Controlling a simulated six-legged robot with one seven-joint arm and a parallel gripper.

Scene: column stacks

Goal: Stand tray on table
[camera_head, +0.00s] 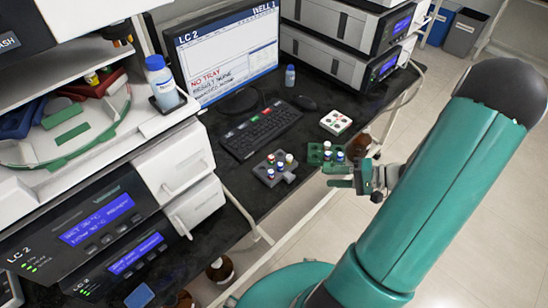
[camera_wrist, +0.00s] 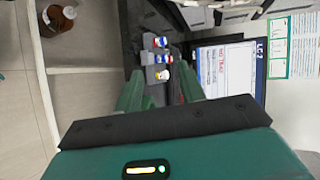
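A grey tray (camera_head: 264,176) with several small capped vials sits on the black table (camera_head: 228,192), in front of the keyboard. A grey tray (camera_wrist: 148,58) with blue, red and yellow vial caps shows ahead of my fingers in the wrist view. My gripper (camera_head: 336,176) is near the table's right edge. In the wrist view my gripper (camera_wrist: 160,90) has its two green fingers spread, with a gap between them. I see no contact with a tray.
A keyboard (camera_head: 260,128), mouse (camera_head: 305,102) and monitor (camera_head: 228,55) reading "NO TRAY" stand farther back. Brown bottles (camera_head: 358,145) are below the table edge. Instruments stand at left and back.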

